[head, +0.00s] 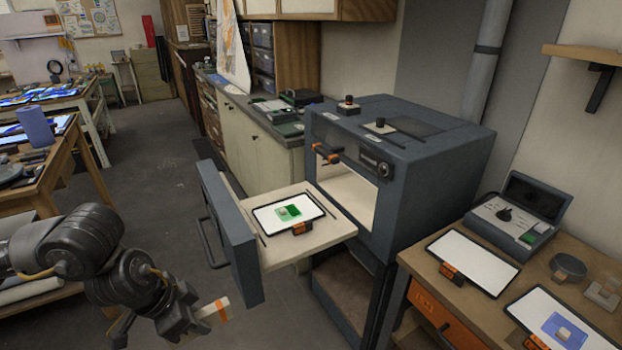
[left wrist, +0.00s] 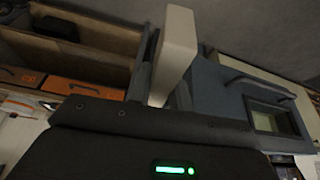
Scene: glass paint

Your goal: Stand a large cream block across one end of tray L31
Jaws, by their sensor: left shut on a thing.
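My left gripper (head: 203,318) is low at the bottom left of the head view, in front of the open drawer. It is shut on a cream block (head: 214,307), with an orange patch showing at the block. In the left wrist view the cream block (left wrist: 176,48) stands out between the fingers, clear of any tray. A tray with green glass pieces (head: 267,217) lies on the kiln's pulled-out shelf. A bare white tray (head: 463,263) and a tray with a blue piece (head: 540,309) lie on the right bench. Their orange tags are too small to read, so I cannot tell which is L31.
The kiln (head: 425,175) stands open, its drawer front (head: 233,240) between my gripper and the shelf (head: 338,229). The right bench (head: 412,258) also holds a control box (head: 510,212) and a round dark object (head: 568,267). The floor (head: 150,190) at left is clear.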

